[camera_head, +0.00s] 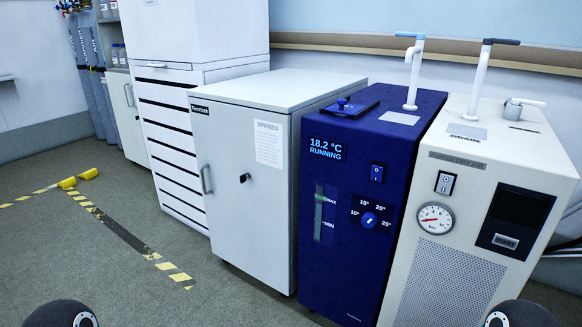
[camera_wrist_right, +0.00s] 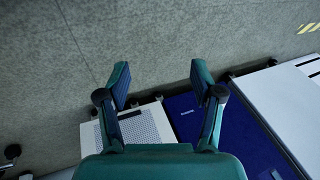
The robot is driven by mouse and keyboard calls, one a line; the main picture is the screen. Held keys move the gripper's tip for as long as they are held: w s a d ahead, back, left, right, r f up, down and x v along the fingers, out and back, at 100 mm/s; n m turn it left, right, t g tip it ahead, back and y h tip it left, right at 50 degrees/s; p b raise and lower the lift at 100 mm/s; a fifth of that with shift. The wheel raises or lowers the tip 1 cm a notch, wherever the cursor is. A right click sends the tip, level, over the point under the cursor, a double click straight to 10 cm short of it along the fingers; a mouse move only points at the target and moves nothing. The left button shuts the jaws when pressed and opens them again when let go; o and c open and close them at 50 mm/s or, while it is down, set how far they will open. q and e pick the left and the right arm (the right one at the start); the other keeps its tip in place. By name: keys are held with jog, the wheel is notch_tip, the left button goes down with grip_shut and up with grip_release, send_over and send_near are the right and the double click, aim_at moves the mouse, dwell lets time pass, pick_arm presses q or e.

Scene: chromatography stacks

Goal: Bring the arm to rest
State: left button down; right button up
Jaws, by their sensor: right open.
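My right gripper (camera_wrist_right: 160,84) shows in the right wrist view, with its two green fingers spread apart and nothing between them. Beyond and below the fingers are the front of the white dry-air unit (camera_wrist_right: 143,126) and the blue chiller (camera_wrist_right: 198,115), with grey floor past them. The gripper appears apart from both. In the head view, two dark rounded parts of my own arms show at the bottom edge, left and right. Neither gripper's fingers show in the head view, and my left gripper is in neither view.
In the head view the blue chiller (camera_head: 353,225) reads 18.2 °C RUNNING. The white dry-air unit (camera_head: 437,262) stands right of it, and a grey spares cabinet (camera_head: 238,200) left. A drawer stack (camera_head: 172,130) stands further left. The floor (camera_head: 90,260) at left is open, with yellow-black tape.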

jog(key=s+a+r+n+g+y+p, duration=0.2)
jog(key=s+a+n+g, duration=0.15)
jog(key=s, duration=0.45)
notch_tip(320, 180, up, 36)
jog(key=p, duration=3.6)
jog(key=shift+n, duration=0.45)
jog(key=shift+f, duration=0.1)
